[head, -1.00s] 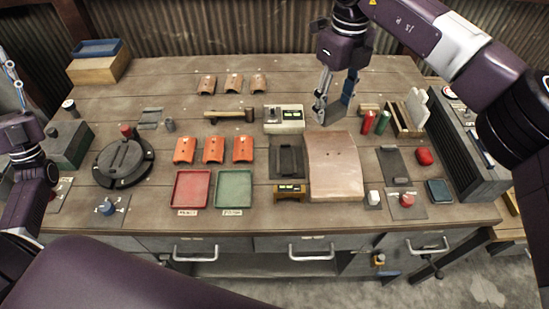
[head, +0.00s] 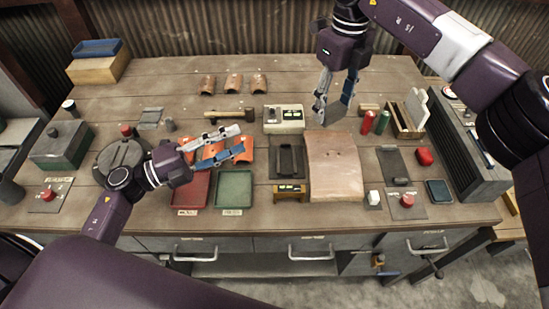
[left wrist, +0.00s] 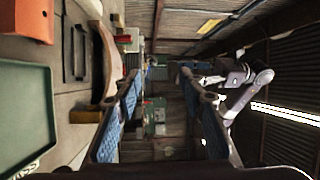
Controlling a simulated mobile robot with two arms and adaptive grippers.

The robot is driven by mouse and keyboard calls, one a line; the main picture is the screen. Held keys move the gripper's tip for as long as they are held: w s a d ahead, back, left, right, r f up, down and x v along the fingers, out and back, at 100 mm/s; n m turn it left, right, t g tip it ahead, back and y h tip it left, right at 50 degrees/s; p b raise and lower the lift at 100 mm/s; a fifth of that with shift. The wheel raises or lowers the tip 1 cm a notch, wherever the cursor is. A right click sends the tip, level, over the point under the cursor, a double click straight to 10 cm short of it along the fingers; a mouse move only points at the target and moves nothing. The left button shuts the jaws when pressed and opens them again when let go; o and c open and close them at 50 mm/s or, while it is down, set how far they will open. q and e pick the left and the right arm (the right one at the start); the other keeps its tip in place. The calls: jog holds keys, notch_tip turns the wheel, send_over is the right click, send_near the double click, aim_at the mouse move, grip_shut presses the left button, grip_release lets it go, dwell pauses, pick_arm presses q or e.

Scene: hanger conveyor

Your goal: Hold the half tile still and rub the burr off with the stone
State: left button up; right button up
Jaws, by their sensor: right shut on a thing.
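Several orange tiles (head: 247,141) lie in a row on the bench, partly hidden behind my left gripper (head: 241,139). I cannot tell whether one is the half tile, and no burr can be made out. My left gripper is open and empty above this row. Its two blue-padded fingers stand wide apart in the left wrist view (left wrist: 160,80). My right gripper (head: 334,100) is at the back of the bench, pointing down, shut on a dark grey block (head: 335,115) largely hidden by its fingers. I cannot tell whether this block is the stone.
A pale curved board (head: 335,165) lies right of a black plate (head: 287,158). Red (head: 190,190) and green (head: 235,189) trays lie in front of the tiles. Brown tiles (head: 233,82) and a hammer (head: 230,114) lie behind. The front right holds a red button (head: 407,200).

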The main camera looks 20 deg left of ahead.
pick_arm(q)
jog(key=d+f+y, duration=0.1)
jog(key=d+f, duration=0.1)
jog(key=d, duration=0.1)
jog(key=w+d+f+m+g+y, duration=0.1)
jog(key=d+f, duration=0.2)
jog(key=d+f+g+y, duration=0.1)
jog(key=d+f+y, duration=0.1)
jog(key=shift+w+d+f+m, duration=0.25)
jog(key=shift+w+d+m, duration=0.05)
jog(key=shift+d+m, duration=0.1)
jog(key=shift+w+d+y, duration=0.4)
jog(key=shift+d+y, duration=0.05)
jog(key=shift+y, duration=0.15)
jog(key=shift+w+d+r+t+y, duration=0.2)
jog(key=shift+w+r+t+y, duration=0.1)
jog(key=shift+w+t+y, duration=0.25)
jog(key=shift+w+d, duration=0.1)
jog(key=x, duration=1.1)
jog(key=shift+w+d+f, duration=0.1)
jog(key=shift+f, duration=0.2)
grip_shut()
